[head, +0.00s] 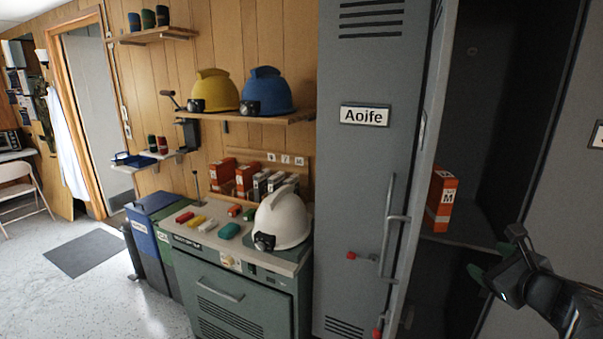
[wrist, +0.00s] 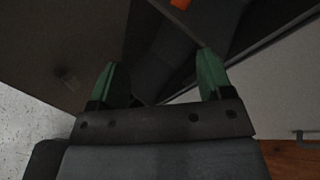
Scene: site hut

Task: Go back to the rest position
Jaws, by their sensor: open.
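My gripper (wrist: 158,84) shows in the wrist view with its two green fingers spread apart and nothing between them. In the head view my gripper (head: 482,268) is at the lower right, in front of the open locker. An orange box marked M (head: 441,200) stands upright on the locker shelf (head: 462,239), to the left of and above my gripper, apart from it. A bit of orange (wrist: 181,4) shows at the top edge of the wrist view.
The grey locker door labelled Aoife (head: 364,116) is left of the opening. A green-grey cabinet (head: 240,295) carries a white helmet (head: 284,217) and small items. A shelf (head: 255,118) holds a yellow and a blue helmet. Open floor (head: 100,300) lies at the left.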

